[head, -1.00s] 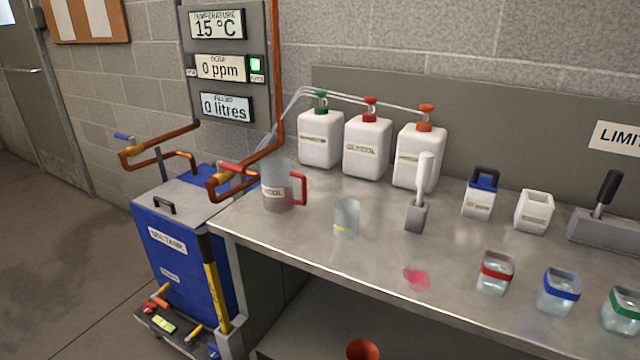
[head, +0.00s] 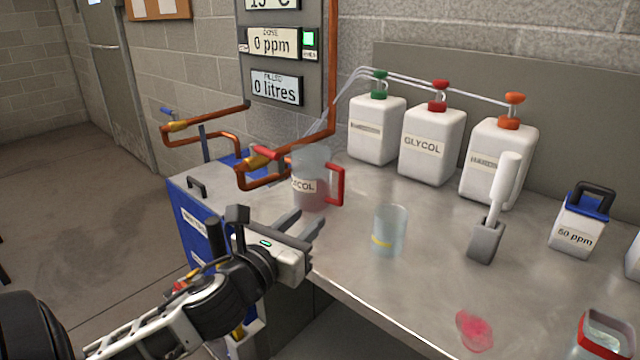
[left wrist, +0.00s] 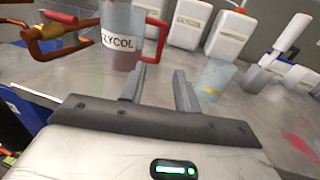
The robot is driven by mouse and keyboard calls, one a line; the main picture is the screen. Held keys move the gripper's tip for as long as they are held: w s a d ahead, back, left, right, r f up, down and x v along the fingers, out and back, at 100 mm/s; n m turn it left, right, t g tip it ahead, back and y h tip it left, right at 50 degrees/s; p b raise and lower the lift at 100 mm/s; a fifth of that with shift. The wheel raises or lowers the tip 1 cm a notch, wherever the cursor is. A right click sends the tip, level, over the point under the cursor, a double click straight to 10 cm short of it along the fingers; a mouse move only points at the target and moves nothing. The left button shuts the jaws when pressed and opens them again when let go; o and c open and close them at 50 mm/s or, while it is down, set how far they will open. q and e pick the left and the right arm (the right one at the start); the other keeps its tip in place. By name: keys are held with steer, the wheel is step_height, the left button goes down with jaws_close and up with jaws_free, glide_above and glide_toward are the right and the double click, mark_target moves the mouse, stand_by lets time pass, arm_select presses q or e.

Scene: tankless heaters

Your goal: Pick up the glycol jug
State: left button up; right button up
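The glycol jug (head: 312,180) is a clear pitcher with a red handle, a GLYCOL label and pinkish liquid. It stands upright near the left end of the metal bench, and its handle points right. It also shows in the left wrist view (left wrist: 122,40), just beyond the fingers. My left gripper (head: 316,228) is open and empty at the bench's front left edge, in front of the jug and apart from it. In the left wrist view the gripper's two fingers (left wrist: 160,85) are spread, with the jug's handle beyond the gap. My right gripper is not in view.
A clear cup (head: 390,230) with a yellow band stands right of the jug. A white GLYCOL container (head: 432,145) stands behind with two others. Copper pipes with a red-handled valve (head: 262,158) reach close to the jug's left side. A pink spill (head: 474,330) lies at front right.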

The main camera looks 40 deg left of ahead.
mark_target(339, 190)
arm_select(q)
steer(key=w, duration=0.4)
steer(key=w+a, duration=0.1)
steer(key=w, duration=0.8)
steer(key=shift+w+a+f, duration=0.25)
steer(key=shift+w+a, duration=0.05)
steer(key=shift+w, duration=0.05)
steer(key=shift+r, duration=0.1)
jaws_close()
